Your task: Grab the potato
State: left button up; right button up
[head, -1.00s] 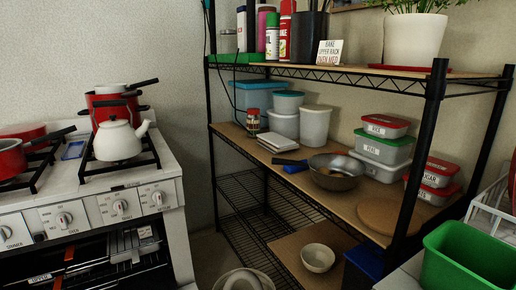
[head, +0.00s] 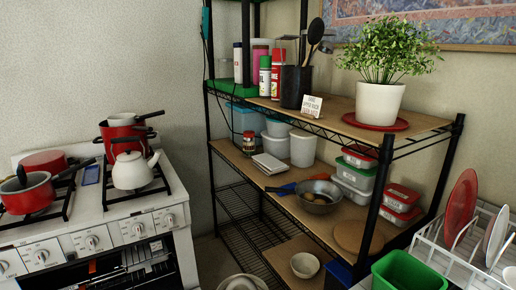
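No potato can be made out for sure. A dark wok (head: 335,206) stands on the middle shelf, and a small brownish thing (head: 316,196) lies in it, too small to identify. A red saucepan (head: 14,206) on the left of the stove also has something brownish inside, unclear. Neither of my grippers is in view.
The white stove (head: 120,228) also carries a white kettle (head: 130,174) and red pots (head: 122,130). The black wire shelf (head: 384,165) holds lidded containers, a potted plant (head: 379,103) and a bowl (head: 305,265). A dish rack (head: 455,262) and green bin (head: 408,271) stand right.

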aim_at(309, 197)
jog(key=i+j, duration=0.5)
jog(key=z, duration=1.85)
